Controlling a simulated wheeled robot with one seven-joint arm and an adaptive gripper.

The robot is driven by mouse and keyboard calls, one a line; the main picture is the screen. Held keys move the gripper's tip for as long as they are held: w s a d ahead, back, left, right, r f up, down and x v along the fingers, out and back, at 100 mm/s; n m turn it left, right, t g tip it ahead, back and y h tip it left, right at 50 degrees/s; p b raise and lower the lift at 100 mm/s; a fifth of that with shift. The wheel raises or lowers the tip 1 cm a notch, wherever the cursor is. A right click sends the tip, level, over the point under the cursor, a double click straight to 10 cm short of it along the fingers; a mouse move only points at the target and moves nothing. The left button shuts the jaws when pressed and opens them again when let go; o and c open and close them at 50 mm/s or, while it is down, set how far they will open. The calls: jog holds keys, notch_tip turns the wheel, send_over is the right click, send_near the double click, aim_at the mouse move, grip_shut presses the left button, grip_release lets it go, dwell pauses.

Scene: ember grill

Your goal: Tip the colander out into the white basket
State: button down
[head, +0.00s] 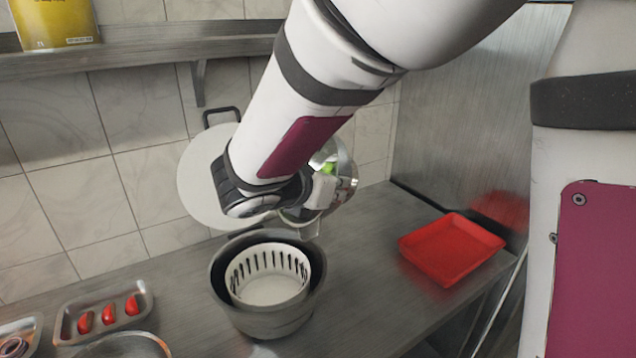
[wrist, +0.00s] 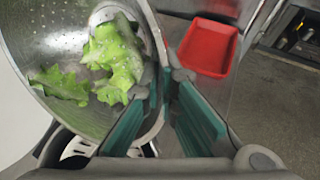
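The metal colander (head: 347,172) is in the air, tilted on its side, partly hidden behind my arm in the head view. Green lettuce leaves lie in it, and the wrist view shows the lettuce (wrist: 112,62) against the perforated colander wall (wrist: 45,35). My gripper (wrist: 170,78) appears shut on the colander at its rim or handle; the exact contact is hard to see. The white slotted basket (head: 270,289) stands upright inside a grey pot (head: 268,325) on the counter, below and left of the colander. Its visible inside looks empty.
A red tray (head: 450,250) lies on the steel counter (head: 350,305) to the right. A metal tray (head: 142,291) with red pieces is at the left. A white round board (head: 203,185) is by the tiled wall behind my arm. A shelf (head: 140,47) runs above.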

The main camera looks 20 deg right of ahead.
jog(key=s+a+f+n+t+h, duration=0.2)
jog(key=a+t+h, duration=0.1)
jog(key=a, duration=0.3)
jog(key=s+a+f+n+t+h+b, duration=0.1)
jog(key=s+a+f+n+t+h, duration=0.1)
jog(key=a, duration=0.5)
jog(key=s+a+f+n+t+h+b, duration=0.1)
jog(key=s+a+f+n+t+h, duration=0.1)
jog(key=a+t, duration=0.3)
jog(key=shift+a+f+n+h, duration=0.5)
jog(key=shift+a+f+h, duration=0.15)
jog(key=shift+a+h, duration=0.2)
dwell(0.4)
